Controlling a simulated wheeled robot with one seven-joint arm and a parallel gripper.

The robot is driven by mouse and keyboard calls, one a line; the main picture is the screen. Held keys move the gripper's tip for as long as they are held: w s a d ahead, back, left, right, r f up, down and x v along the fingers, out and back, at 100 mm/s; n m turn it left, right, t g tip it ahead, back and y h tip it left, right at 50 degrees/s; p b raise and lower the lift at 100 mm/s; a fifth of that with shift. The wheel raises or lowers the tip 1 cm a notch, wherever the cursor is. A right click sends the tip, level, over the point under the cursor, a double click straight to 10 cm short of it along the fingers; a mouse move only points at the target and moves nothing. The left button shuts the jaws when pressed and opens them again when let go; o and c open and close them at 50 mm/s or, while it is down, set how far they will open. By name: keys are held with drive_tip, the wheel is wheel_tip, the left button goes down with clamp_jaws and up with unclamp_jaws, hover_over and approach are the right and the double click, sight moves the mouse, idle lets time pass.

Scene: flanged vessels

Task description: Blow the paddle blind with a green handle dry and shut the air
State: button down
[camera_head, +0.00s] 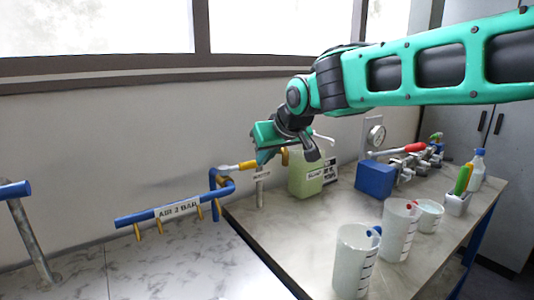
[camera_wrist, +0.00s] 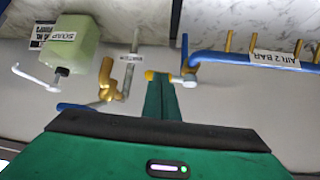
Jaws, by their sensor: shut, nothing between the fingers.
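My gripper (camera_head: 263,158) is shut and empty, its tips close to the yellow end of the air valve (camera_head: 247,165) on the blue air pipe (camera_head: 150,215). In the wrist view, my shut fingers (camera_wrist: 160,76) lie between the valve's yellow end (camera_wrist: 150,75) and its silver body (camera_wrist: 182,80); I cannot tell whether they touch. The pipe, labelled AIR 2 BAR, has several brass nozzles. A green-handled item (camera_head: 463,179) stands in a white holder (camera_head: 457,204) at the right of the bench; I cannot tell whether it is the paddle blind.
A pale green soap container (camera_head: 306,174) stands behind my gripper. A brass tap (camera_wrist: 108,80) shows in the wrist view. A blue block (camera_head: 374,179), clamped metalwork with a red handle (camera_head: 415,147), jugs (camera_head: 356,262) and a spray bottle (camera_head: 478,168) occupy the bench. Its front left is clear.

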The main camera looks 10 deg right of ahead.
sight(249, 167)
drive_tip(key=w+f, duration=0.1)
drive_tip(key=w, duration=0.1)
drive_tip(key=w+a+f, duration=0.1)
drive_tip(key=w, duration=0.1)
drive_tip(key=w+f, duration=0.1)
drive_tip(key=w, duration=0.1)
drive_tip(key=shift+w+a+f, duration=0.15)
drive_tip(key=shift+a+f, duration=0.25)
drive_tip(key=shift+a, duration=0.2)
